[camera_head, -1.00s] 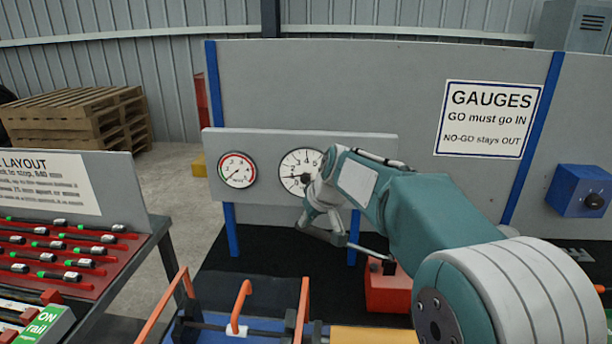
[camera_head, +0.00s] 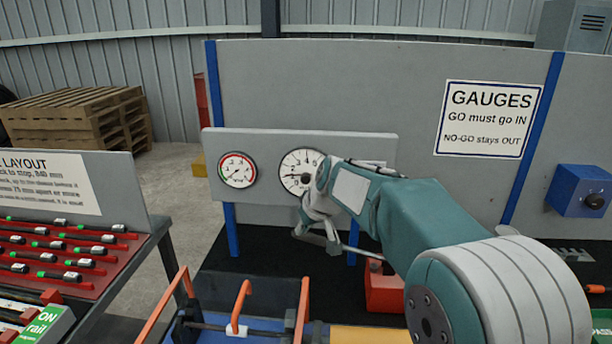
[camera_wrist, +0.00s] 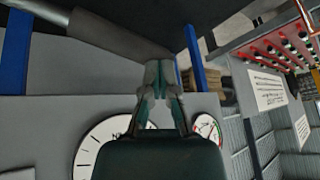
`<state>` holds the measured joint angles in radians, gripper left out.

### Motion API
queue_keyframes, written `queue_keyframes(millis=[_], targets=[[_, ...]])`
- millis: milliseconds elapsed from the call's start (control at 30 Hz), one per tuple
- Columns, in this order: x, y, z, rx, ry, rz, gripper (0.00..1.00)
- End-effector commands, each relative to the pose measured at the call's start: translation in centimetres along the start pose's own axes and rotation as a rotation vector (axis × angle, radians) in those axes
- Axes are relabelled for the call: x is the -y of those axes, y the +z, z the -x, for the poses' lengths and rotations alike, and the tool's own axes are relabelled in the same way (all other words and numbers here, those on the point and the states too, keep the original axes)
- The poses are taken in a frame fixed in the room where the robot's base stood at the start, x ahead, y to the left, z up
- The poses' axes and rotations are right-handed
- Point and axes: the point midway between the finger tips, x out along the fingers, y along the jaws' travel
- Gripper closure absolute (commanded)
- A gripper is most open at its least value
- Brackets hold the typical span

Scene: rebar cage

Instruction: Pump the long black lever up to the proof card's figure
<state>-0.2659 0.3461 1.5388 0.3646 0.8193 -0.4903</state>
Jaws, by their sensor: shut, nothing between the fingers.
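The long black lever (camera_head: 367,253) runs from the red pump (camera_head: 384,290) up and left toward my gripper (camera_head: 325,238). In the wrist view the lever (camera_wrist: 110,35) is a thick dark bar across the upper left, its end close beside my gripper's fingertips (camera_wrist: 160,70). The fingers are shut with nothing between them; I cannot tell whether they touch the lever. The large white dial (camera_head: 300,172) is partly hidden by my wrist; its dark needle points left. It also shows in the wrist view (camera_wrist: 105,145). The proof card's figure is not readable; my arm covers that part of the panel.
A small red-and-green gauge (camera_head: 237,170) sits left of the dial on the grey panel (camera_head: 262,142). Orange handles (camera_head: 240,305) stand in front. A sloped rack (camera_head: 60,250) is at the left, a blue box (camera_head: 580,190) at the right. Black matting lies under the panel.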

Motion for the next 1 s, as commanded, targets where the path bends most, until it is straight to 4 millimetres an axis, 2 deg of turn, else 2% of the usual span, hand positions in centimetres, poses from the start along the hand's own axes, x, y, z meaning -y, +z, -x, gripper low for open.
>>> queue_keyframes(millis=[400, 700, 1000], targets=[[0.0, 0.2, -0.5, 0.0, 0.0, 0.0, 1.0], [0.1, 0.7, -1.7, 0.0, 0.001, 0.0, 1.0], [0.1, 0.7, -1.7, -0.001, 0.001, 0.0, 1.0]])
